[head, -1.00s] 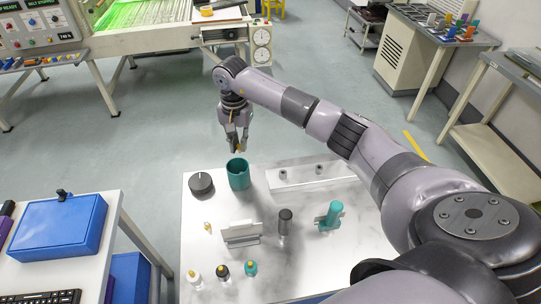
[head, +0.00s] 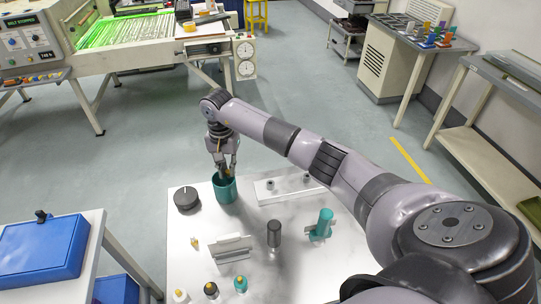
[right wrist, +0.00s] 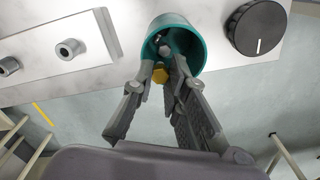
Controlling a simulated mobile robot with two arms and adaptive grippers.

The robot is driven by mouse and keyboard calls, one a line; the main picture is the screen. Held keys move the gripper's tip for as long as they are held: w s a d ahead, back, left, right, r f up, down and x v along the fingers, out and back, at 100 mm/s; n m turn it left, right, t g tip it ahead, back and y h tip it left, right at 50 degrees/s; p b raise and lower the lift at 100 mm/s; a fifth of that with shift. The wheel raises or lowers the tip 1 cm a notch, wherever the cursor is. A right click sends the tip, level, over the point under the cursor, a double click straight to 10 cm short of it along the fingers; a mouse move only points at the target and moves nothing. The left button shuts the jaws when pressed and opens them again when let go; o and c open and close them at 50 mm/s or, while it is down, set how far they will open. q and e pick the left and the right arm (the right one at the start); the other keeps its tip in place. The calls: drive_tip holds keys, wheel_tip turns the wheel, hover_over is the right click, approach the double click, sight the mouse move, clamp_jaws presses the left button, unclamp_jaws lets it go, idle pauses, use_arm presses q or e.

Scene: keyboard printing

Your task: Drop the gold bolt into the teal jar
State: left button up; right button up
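The teal jar (head: 225,192) stands upright and open at the back of the white marbled table. In the right wrist view the jar (right wrist: 197,38) shows its round mouth right at my fingertips. My right gripper (head: 225,172) points down at the jar's mouth. I cannot tell how far the bolt reaches inside. My left gripper is not in view.
A black knob (head: 186,198) sits left of the jar, and a pale block with pegs (head: 290,186) to its right. A metal holder (head: 231,248), a dark cylinder (head: 274,233), a teal clamp-like part (head: 322,224) and small bottles (head: 211,289) stand nearer.

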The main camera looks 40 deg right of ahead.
sight(228, 171)
drive_tip(key=o, duration=0.5)
wheel_tip(228, 171, up, 12)
idle(0.6)
idle(0.4)
